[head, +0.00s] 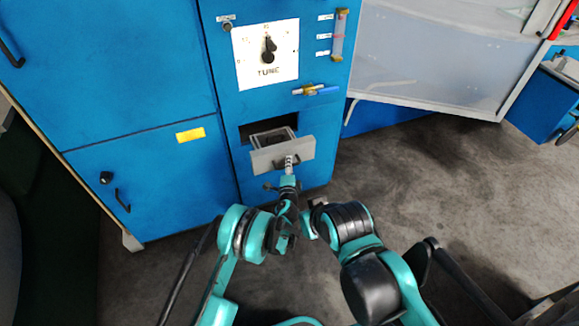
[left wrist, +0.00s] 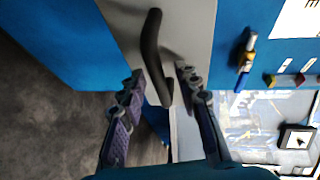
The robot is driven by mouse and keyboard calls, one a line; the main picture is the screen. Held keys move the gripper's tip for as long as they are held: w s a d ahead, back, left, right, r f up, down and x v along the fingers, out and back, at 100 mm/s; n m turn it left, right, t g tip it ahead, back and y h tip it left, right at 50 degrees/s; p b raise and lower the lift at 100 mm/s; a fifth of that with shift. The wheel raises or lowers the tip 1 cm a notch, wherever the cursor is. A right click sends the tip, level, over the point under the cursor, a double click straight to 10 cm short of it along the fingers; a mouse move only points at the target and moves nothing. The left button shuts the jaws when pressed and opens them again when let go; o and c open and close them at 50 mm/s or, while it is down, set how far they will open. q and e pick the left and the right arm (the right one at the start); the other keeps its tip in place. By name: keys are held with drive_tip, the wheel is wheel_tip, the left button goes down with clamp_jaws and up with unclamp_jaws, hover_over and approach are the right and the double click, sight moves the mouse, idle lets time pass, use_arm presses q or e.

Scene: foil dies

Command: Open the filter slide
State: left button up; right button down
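The filter slide (head: 300,152) has a grey front and stands partly out of a dark slot in the blue cabinet; its open-topped frame shows behind the front. My left gripper (head: 290,164) is at the middle of that front and hides the handle in the head view. In the left wrist view, the black bar handle (left wrist: 152,45) stands on the grey front (left wrist: 190,22). The two fingers of my left gripper (left wrist: 161,72) are apart, one each side of the handle, with gaps visible. My right arm is beside the left one; its fingers are not clear.
The blue cabinet (head: 130,60) carries a rotary switch plate (head: 284,75) and a small brass-and-blue valve (head: 318,89) above the slide. A translucent panel (head: 430,60) stands at the right. Grey floor (head: 420,190) is clear to the right.

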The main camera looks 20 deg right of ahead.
use_arm(q)
drive_tip(key=v, duration=0.7)
drive_tip(key=shift+s, duration=0.25)
drive_tip(key=shift+a+r, duration=0.1)
